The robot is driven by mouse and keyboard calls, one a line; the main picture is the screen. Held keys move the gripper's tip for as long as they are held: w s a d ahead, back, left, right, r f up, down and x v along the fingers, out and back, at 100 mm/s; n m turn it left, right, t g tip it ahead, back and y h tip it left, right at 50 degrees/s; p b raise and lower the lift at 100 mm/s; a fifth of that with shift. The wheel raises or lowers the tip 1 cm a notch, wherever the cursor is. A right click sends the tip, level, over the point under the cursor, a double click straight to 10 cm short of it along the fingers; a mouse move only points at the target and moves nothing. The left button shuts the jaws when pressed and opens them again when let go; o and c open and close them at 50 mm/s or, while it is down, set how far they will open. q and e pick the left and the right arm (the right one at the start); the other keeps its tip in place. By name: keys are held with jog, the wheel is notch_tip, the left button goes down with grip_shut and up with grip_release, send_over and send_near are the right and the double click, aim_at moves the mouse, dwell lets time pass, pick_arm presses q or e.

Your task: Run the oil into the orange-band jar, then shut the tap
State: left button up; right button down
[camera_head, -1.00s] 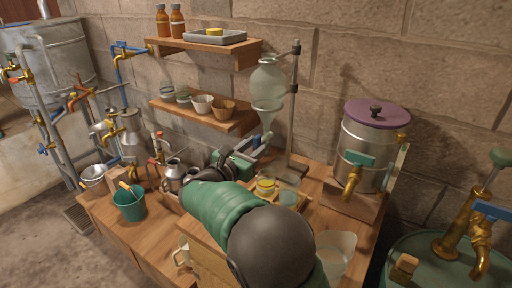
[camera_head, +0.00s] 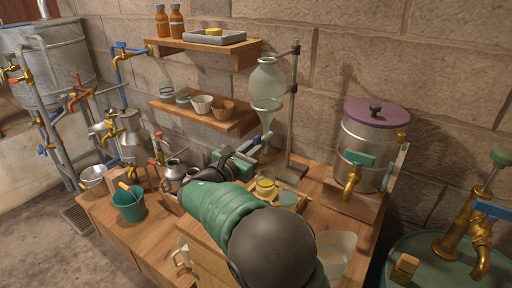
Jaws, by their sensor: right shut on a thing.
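The glass separating funnel (camera_head: 267,82) hangs from a metal stand (camera_head: 293,110) at the back of the bench, its stem pointing down. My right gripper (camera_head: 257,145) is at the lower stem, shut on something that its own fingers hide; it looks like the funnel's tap. A small glass jar (camera_head: 265,188) with yellow-orange colour in it stands below the stem on a wooden tray. I cannot tell its band from its contents. A second, pale teal jar (camera_head: 288,199) stands beside it to the right. My left gripper is out of view.
A steel urn (camera_head: 366,150) with a purple lid and brass tap stands to the right. A clear beaker (camera_head: 335,252) is at the front right. My right arm covers the bench middle.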

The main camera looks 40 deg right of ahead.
jog(key=m+b, duration=0.3)
jog(key=shift+f+m, duration=0.25)
jog(key=shift+m, duration=0.05)
jog(key=m+b, duration=0.3)
jog(key=b, duration=0.1)
jog(key=m+b, duration=0.8)
jog(key=b, duration=0.1)
jog(key=shift+f, duration=0.25)
jog(key=shift+s+r+m+b, duration=0.1)
jog(key=shift+m+b, duration=0.9)
jog(key=shift+m, duration=0.3)
jog(key=c, duration=1.5)
grip_release()
jog(key=shift+o, duration=0.2)
jog(key=shift+r, duration=0.15)
